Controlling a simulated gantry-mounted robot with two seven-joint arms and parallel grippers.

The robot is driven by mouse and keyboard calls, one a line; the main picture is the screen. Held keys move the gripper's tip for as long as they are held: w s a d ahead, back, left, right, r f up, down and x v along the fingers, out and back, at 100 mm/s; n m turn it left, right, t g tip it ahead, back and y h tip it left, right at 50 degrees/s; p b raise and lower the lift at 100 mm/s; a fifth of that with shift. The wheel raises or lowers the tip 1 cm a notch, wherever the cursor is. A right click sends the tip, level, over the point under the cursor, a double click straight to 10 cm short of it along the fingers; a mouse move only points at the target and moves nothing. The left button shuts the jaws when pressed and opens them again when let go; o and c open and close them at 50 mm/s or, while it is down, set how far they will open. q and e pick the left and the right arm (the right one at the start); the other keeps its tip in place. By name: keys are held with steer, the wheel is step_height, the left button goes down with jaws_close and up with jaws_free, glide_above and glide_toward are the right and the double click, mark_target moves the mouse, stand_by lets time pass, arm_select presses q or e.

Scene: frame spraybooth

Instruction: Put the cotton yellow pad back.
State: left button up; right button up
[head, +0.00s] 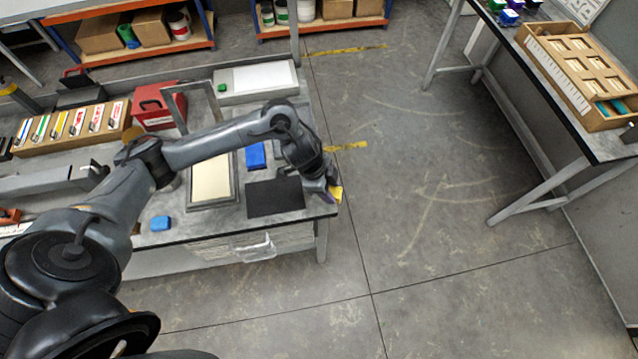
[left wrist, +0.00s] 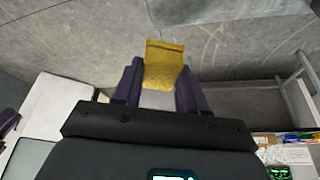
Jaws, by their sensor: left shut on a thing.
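The yellow pad (head: 335,193) is at my left gripper (head: 329,187), at the right front corner of the left table in the head view. In the left wrist view the yellow pad (left wrist: 163,66) sits between the two purple fingers of my left gripper (left wrist: 160,84), which is shut on it. The pad stands out past the fingertips, with grey floor behind it. My right gripper is in neither view.
The left table holds a black mat (head: 275,198), a framed cream panel (head: 211,180), a blue pad (head: 161,223), a red box (head: 158,106) and a wooden rack (head: 70,130). A second table at right bears a compartmented wooden box (head: 580,75). Floor between the tables is clear.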

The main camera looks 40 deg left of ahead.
arm_select(q)
steer(key=a+f, duration=0.1)
steer(key=a, duration=0.1)
steer(key=w+a+f, duration=0.1)
steer(key=a, duration=0.1)
steer(key=w+a+f, duration=0.1)
steer(key=a+f, duration=0.1)
steer(key=shift+w+a+f, duration=0.1)
steer(key=shift+w+a, duration=0.15)
steer(key=shift+f+b, duration=0.35)
steer(key=shift+f, duration=1.7)
steer(key=shift+f, duration=0.15)
steer(key=o, duration=0.9)
steer(key=shift+o, duration=0.2)
